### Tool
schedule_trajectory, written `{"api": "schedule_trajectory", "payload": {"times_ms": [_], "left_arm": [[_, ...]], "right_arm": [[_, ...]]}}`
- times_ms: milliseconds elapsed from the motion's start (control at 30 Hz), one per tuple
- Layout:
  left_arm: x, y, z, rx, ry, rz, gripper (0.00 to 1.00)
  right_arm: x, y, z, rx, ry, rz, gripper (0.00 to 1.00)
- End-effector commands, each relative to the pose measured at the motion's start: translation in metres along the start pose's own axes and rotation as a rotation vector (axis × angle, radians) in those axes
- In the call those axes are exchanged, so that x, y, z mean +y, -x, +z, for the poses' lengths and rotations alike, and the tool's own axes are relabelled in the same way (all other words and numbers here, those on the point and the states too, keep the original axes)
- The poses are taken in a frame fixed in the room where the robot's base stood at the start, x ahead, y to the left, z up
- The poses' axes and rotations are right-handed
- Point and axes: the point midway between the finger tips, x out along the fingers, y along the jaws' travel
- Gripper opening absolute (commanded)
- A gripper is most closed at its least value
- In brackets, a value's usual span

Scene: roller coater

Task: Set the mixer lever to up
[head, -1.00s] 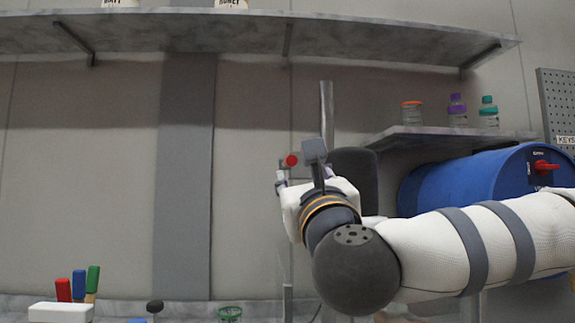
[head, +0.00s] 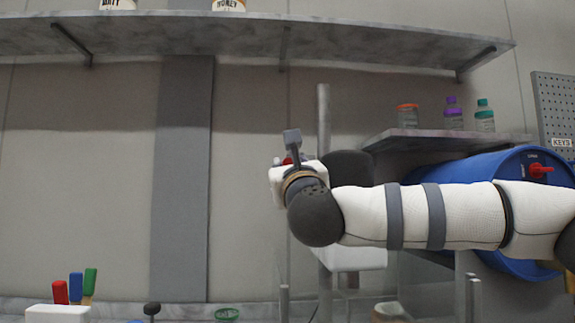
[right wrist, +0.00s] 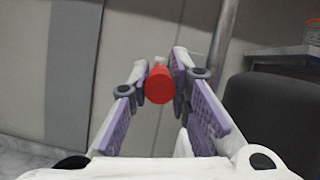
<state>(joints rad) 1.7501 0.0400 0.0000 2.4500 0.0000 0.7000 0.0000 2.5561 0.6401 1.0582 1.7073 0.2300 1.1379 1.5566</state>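The mixer lever shows as a red round knob (right wrist: 159,84) in the right wrist view, between the two fingers of my right gripper (right wrist: 160,72). The fingers are apart, one on each side of the knob; I cannot tell whether either touches it. In the head view my right gripper (head: 284,161) is near the middle, at the metal post (head: 324,120), and hides most of the red knob (head: 288,160). The lever's stem and base are hidden. My left gripper is not in view.
A small shelf (head: 450,142) holds several bottles and jars. A long shelf (head: 250,32) runs above. The wall area at left is clear.

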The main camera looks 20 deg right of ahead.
Motion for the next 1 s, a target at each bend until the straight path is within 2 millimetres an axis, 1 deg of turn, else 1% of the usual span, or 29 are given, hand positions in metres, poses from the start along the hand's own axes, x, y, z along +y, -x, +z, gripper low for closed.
{"api": "schedule_trajectory", "payload": {"times_ms": [133, 233, 367, 600, 800, 1000], "left_arm": [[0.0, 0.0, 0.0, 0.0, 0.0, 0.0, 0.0], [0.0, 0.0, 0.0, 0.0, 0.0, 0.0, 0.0], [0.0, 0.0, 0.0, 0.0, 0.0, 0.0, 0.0], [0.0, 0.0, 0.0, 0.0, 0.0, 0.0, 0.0], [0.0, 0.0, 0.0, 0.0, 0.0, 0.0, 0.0], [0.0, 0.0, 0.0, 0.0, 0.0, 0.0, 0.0]], "right_arm": [[0.0, 0.0, 0.001, 0.002, -0.001, -0.001, 0.0], [-0.003, -0.003, 0.007, 0.032, -0.001, 0.0, 0.0], [-0.008, -0.011, 0.025, 0.138, -0.01, 0.016, 0.0], [-0.015, -0.032, 0.057, 0.356, -0.024, 0.054, 0.0], [-0.017, -0.043, 0.068, 0.455, -0.029, 0.076, 0.0], [-0.017, -0.045, 0.072, 0.484, -0.031, 0.091, 0.0]]}}
